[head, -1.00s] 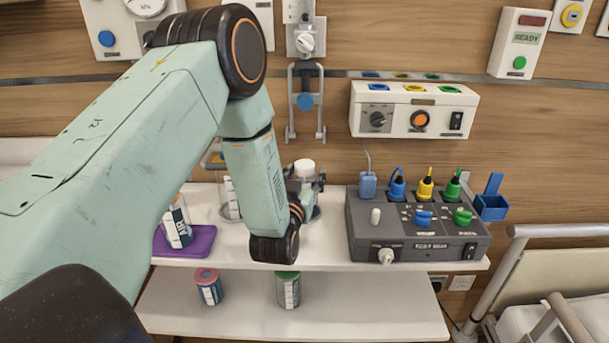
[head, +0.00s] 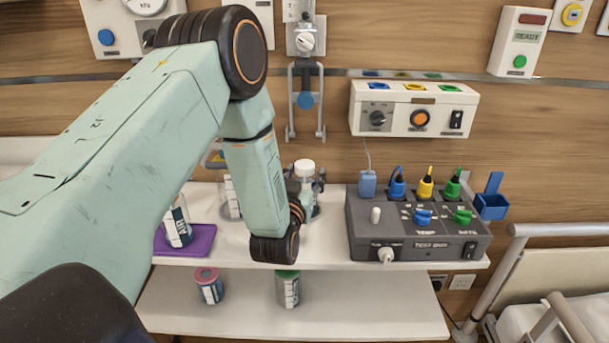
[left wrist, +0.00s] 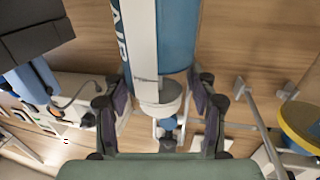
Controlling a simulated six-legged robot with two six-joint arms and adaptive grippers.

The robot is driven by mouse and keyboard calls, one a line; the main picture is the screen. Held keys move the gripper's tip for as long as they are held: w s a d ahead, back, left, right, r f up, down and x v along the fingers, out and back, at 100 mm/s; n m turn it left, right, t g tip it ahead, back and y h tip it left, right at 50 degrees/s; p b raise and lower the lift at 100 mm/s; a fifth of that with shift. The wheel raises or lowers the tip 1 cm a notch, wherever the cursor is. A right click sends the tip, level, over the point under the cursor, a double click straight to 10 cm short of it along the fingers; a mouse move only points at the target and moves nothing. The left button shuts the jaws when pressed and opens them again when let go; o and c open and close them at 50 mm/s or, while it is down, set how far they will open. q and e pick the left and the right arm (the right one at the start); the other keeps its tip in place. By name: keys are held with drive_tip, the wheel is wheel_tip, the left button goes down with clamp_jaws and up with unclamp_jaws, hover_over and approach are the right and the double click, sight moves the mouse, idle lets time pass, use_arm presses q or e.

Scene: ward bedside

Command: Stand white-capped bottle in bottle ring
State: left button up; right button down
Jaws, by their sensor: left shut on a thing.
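The white-capped bottle (head: 304,169) is upright above the back shelf, partly hidden behind my left forearm. In the left wrist view, its blue body (left wrist: 178,40) with a white label stripe fills the top middle, and the white cap end lies between my fingers. My left gripper (head: 305,186) is shut on the bottle near its cap; its dark fingers also show in the left wrist view (left wrist: 160,105). I cannot tell whether the bottle's base touches the shelf. I cannot clearly make out the bottle ring; the area around the base is partly covered. My right gripper is not in view.
A grey control box (head: 415,225) stands close on the right. A purple mat (head: 203,240) with a labelled bottle (head: 177,224) lies on the left. A wall bracket (head: 306,100) hangs behind. Two jars stand on the lower shelf (head: 370,305), whose right side is clear.

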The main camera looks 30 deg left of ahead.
use_arm(q)
drive_tip(key=o, duration=1.5)
drive_tip(key=shift+s, duration=0.1)
drive_tip(key=v, duration=1.1)
drive_tip(key=shift+s+d+r, duration=0.1)
drive_tip(key=shift+s, duration=0.3)
drive_tip(key=x, duration=1.1)
drive_tip(key=shift+w, duration=0.55)
